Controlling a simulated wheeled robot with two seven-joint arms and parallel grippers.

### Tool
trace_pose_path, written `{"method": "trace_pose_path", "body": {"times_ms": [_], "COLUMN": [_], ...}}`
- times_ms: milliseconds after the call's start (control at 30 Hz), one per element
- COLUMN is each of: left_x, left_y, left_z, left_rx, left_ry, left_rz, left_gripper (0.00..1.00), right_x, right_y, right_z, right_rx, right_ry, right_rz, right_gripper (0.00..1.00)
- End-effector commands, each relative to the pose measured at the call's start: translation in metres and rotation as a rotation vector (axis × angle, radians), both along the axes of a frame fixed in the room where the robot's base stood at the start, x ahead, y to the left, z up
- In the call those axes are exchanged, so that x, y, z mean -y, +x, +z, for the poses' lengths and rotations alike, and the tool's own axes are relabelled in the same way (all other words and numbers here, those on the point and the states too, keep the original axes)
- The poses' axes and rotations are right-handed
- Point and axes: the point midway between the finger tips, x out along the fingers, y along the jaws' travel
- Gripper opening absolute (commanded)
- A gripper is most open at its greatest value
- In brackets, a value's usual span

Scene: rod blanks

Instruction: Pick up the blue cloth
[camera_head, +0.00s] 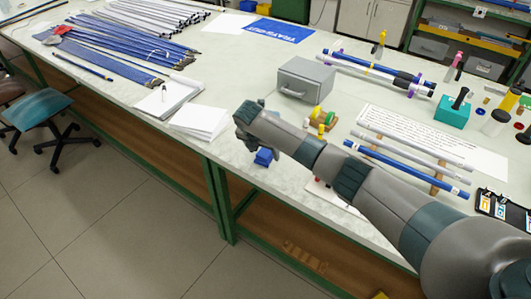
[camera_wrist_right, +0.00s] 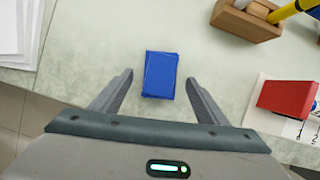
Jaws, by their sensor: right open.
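The blue cloth (camera_wrist_right: 159,75) looks like a small folded rectangle lying on the table in the right wrist view. In the head view it (camera_head: 264,157) shows near the table's front edge, partly hidden by my right arm. My right gripper (camera_wrist_right: 158,79) is open, with one finger on either side of the cloth in the wrist view and a gap to each. I cannot tell how high the fingers are above the table. In the head view the right gripper (camera_head: 247,140) points down beside the cloth. My left gripper is not in view.
A grey metal box (camera_head: 305,78) stands behind the gripper. A wooden holder (camera_wrist_right: 245,20) and a red object (camera_wrist_right: 287,97) lie to the right in the wrist view. White papers (camera_head: 200,121) lie to the left. A blue printed sheet (camera_head: 277,31) lies at the back.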

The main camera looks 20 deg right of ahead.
Motion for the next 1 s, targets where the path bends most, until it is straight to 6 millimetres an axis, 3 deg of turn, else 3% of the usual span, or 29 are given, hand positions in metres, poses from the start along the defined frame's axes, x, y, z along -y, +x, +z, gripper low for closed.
{"method": "trace_pose_path", "body": {"times_ms": [200,633,667,833,1000], "left_x": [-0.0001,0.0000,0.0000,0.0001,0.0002], "left_y": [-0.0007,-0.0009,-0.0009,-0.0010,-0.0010], "left_z": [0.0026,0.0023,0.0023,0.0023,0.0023], "left_rx": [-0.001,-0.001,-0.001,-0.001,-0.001], "left_ry": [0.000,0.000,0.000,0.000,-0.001], "left_rz": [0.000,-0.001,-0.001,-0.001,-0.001], "left_gripper": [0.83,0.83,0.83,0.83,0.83], "right_x": [0.0037,0.0037,0.0037,0.0038,0.0038], "right_y": [0.0035,0.0036,0.0036,0.0035,0.0036], "right_z": [-0.0131,-0.0135,-0.0135,-0.0133,-0.0132], "right_rx": [-0.001,0.000,0.000,0.000,0.000], "right_ry": [-0.001,0.000,0.000,0.000,-0.001], "right_rz": [0.001,0.001,0.001,0.001,0.001], "right_gripper": [0.68,0.68,0.66,0.25,0.23]}}
